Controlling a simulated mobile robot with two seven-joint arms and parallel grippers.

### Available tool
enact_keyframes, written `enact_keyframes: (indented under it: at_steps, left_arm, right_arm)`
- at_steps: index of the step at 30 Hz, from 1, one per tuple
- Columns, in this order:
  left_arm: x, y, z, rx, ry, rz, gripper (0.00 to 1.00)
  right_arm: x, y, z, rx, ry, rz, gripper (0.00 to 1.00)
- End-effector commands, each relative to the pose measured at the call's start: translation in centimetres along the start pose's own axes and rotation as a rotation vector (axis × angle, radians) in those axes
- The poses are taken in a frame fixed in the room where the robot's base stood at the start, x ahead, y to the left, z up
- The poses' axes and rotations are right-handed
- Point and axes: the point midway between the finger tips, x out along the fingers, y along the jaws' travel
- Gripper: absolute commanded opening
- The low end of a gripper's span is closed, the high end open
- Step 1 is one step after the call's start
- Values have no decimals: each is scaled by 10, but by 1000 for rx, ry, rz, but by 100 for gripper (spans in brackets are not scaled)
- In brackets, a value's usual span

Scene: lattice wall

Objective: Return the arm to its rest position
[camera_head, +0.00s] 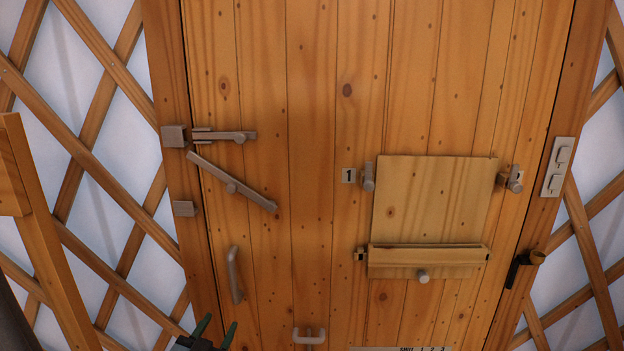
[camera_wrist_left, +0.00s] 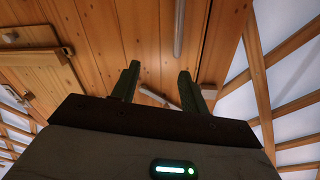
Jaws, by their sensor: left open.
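My left gripper (camera_head: 216,331) shows at the bottom edge of the head view, low and left of centre. Its two dark green fingers are apart with nothing between them. In the left wrist view the open fingers (camera_wrist_left: 158,78) point up toward the wooden door, and the gap between them is empty. The rest of the left arm is cut off below the head view. My right gripper is in neither view.
A plank door (camera_head: 310,130) fills the middle. It carries a latch bar (camera_head: 232,187), a vertical handle (camera_head: 235,275) near my left gripper, a lower handle (camera_head: 309,336) and a hatch panel (camera_head: 430,205). A switch plate (camera_head: 557,167) is at right; lattice wall (camera_head: 95,125) at left.

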Motion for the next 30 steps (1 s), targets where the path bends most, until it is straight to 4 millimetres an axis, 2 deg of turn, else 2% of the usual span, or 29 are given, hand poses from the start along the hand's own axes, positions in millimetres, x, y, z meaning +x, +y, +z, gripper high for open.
enact_keyframes:
  at_steps: [1, 6, 11, 15, 21, 24, 27, 30]
  left_arm:
    - [-22, 10, 24, -18, -51, 10, 45]
    - [-92, 38, 88, -71, -205, 41, 45]
    - [-166, 62, 136, -120, -351, 69, 45]
    - [-236, 82, 168, -161, -479, 93, 45]
    - [-334, 104, 194, -213, -651, 124, 45]
    - [-371, 111, 199, -233, -715, 135, 45]
    - [-396, 116, 201, -246, -760, 144, 45]
    - [-408, 118, 202, -253, -781, 148, 45]
  right_arm:
    - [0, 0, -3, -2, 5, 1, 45]
    - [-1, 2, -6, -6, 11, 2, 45]
    - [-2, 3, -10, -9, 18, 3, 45]
    - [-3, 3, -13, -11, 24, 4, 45]
    - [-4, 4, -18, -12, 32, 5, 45]
    - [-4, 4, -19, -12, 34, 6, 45]
    - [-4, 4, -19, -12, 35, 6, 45]
    - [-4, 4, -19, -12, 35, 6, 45]
